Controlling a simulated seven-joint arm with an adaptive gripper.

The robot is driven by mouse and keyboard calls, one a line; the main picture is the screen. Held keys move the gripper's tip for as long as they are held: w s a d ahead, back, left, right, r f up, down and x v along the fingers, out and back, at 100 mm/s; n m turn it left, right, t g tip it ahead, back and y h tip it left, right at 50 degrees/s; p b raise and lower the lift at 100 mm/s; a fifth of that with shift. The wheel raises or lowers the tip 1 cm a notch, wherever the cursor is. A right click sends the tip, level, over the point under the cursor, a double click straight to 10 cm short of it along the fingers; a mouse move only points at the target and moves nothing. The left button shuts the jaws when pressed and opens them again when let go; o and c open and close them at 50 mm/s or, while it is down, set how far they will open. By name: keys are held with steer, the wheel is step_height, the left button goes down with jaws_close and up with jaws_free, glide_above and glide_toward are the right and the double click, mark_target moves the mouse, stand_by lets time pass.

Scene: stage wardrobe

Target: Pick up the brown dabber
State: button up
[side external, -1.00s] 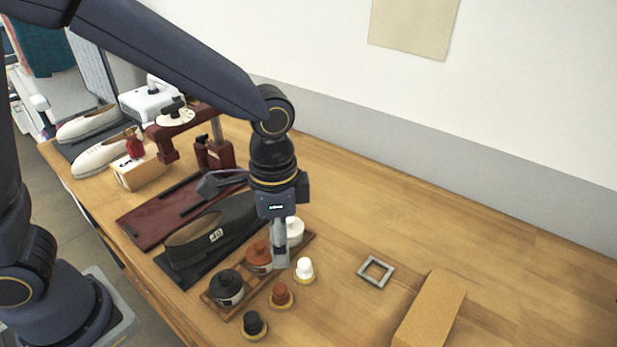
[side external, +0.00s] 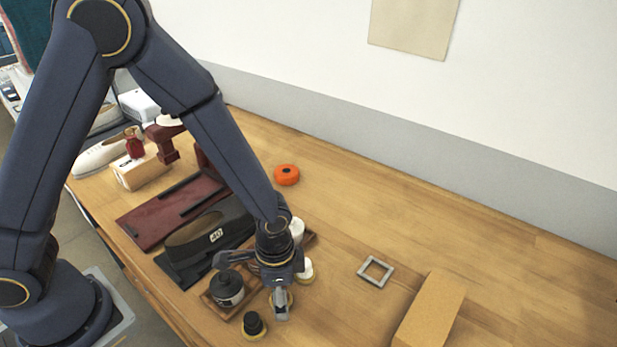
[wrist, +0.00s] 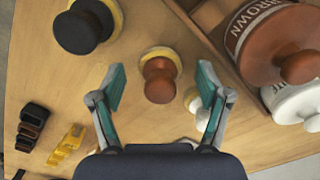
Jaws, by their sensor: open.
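The brown dabber (wrist: 159,78) has a brown knob on a round yellowish pad and stands on the wooden table. In the wrist view it sits between the spread fingers of my gripper (wrist: 162,92), apart from both. In the side view my gripper (side external: 281,305) is low over the dabber, which it mostly hides. The black dabber (side external: 254,324) stands beside it, also in the wrist view (wrist: 84,27). The white dabber (side external: 305,271) is on the other side, partly hidden.
A wooden tray (side external: 212,306) holds a black jar (side external: 227,288), a brown-labelled jar (wrist: 275,40) and a white jar (wrist: 297,101). A grey square frame (side external: 375,271) and a tan block (side external: 430,311) lie to the right. An orange disc (side external: 287,175) lies behind.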

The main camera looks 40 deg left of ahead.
steer(key=shift+f, duration=0.2)
steer(key=c, duration=1)
steer(key=shift+r, duration=0.15)
steer(key=shift+c, duration=0.2)
